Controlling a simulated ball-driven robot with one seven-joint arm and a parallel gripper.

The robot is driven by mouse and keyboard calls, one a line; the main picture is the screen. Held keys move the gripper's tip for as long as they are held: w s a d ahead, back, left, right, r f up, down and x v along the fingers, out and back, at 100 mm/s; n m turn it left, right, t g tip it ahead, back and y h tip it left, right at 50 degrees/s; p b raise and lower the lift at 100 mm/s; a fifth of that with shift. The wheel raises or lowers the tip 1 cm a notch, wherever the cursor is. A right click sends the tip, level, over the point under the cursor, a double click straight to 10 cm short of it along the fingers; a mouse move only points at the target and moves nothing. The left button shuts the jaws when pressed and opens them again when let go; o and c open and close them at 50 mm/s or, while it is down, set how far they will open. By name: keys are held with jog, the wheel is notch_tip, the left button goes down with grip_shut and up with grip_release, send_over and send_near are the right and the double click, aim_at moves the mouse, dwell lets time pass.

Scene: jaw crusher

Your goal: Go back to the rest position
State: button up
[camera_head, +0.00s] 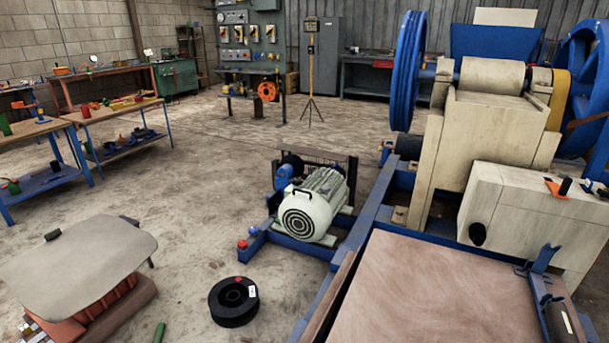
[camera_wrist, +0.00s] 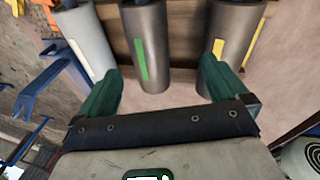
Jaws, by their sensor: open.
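My gripper (camera_wrist: 159,72) shows in the wrist view with its two green fingers spread apart. Nothing is clamped between them. Beyond the fingertips are a pale grey cylinder (camera_wrist: 84,38), a dark cylinder with a green stripe (camera_wrist: 158,45) and a dark cylinder with a yellow stripe (camera_wrist: 237,35). The green-striped one lies in line with the gap between the fingers. I cannot tell how far it is from them. My gripper does not show in the head view.
The crusher (camera_head: 480,125) stands at right behind a flat brown surface (camera_head: 430,290). A motor (camera_head: 312,205) sits on a blue frame. A black reel (camera_head: 233,302) and a low grey-topped table (camera_head: 80,262) stand at front left. Open floor (camera_head: 200,160) lies between them and the workbenches (camera_head: 115,113).

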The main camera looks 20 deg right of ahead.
jog(key=s+a+r+n+t+y, duration=0.1)
jog(key=s+a+r+n, duration=0.15)
jog(key=a, duration=0.45)
jog(key=s+a+r+n+y, duration=0.1)
jog(key=s+a+r+n, duration=0.2)
jog(key=a, duration=0.5)
jog(key=s+a+r+n+t, duration=0.1)
jog(key=s+a+r+n, duration=0.15)
jog(key=a+r, duration=0.35)
notch_tip(320, 180, up, 14)
jog(key=a+p, duration=0.1)
jog(key=p, duration=1.4)
jog(key=shift+w+a+r+y+p, duration=0.25)
jog(key=shift+a+y+p, duration=0.05)
jog(key=shift+a, duration=0.05)
